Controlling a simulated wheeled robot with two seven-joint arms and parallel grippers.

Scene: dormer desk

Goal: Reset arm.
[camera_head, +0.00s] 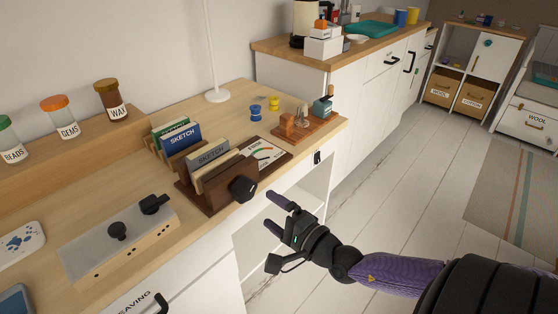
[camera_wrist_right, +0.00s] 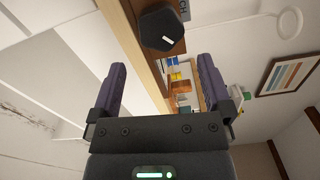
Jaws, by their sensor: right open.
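My right gripper (camera_head: 277,215) is open and empty in the head view. It is in front of the desk's front edge, near the dark hexagonal knob (camera_head: 243,189) on a brown wooden holder (camera_head: 213,200). In the right wrist view its two purple fingers (camera_wrist_right: 158,92) are spread wide, with nothing between them that they touch. The dark knob also shows in the wrist view (camera_wrist_right: 161,30), beyond the fingers. My right arm comes in from the lower right. My left gripper is not in view.
The wooden desk (camera_head: 100,210) bears sketch folders (camera_head: 182,138), a grey box with black knobs (camera_head: 118,243), jars and spools. A wooden block stand (camera_head: 305,125) is at its right end. A white cabinet (camera_head: 375,75) stands behind. The white plank floor (camera_head: 420,190) is clear.

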